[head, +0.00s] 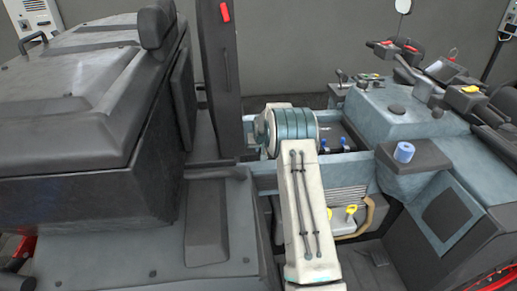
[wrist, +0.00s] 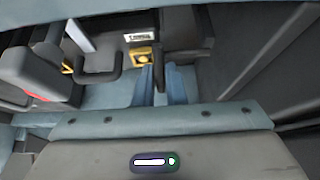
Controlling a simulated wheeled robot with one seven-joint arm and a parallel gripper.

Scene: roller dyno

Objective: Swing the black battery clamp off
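In the wrist view my gripper (wrist: 160,87) shows two blue fingers side by side, pointing away from the camera. A narrow dark upright piece (wrist: 159,70) stands between them; it may be part of the black battery clamp. I cannot tell whether the fingers touch it. A yellow block with a round knob (wrist: 143,58) lies just beyond the left finger. A dark U-shaped bar (wrist: 97,72) is to the left of the fingers. In the head view my arm hides the gripper, and the clamp cannot be made out with certainty.
The black seat and rear body (head: 75,110) fill the left of the head view. A tall dark panel (head: 219,80) stands behind my arm. The grey-blue console (head: 405,115) with levers and a blue cap (head: 404,152) is at the right. Walls enclose the bay closely.

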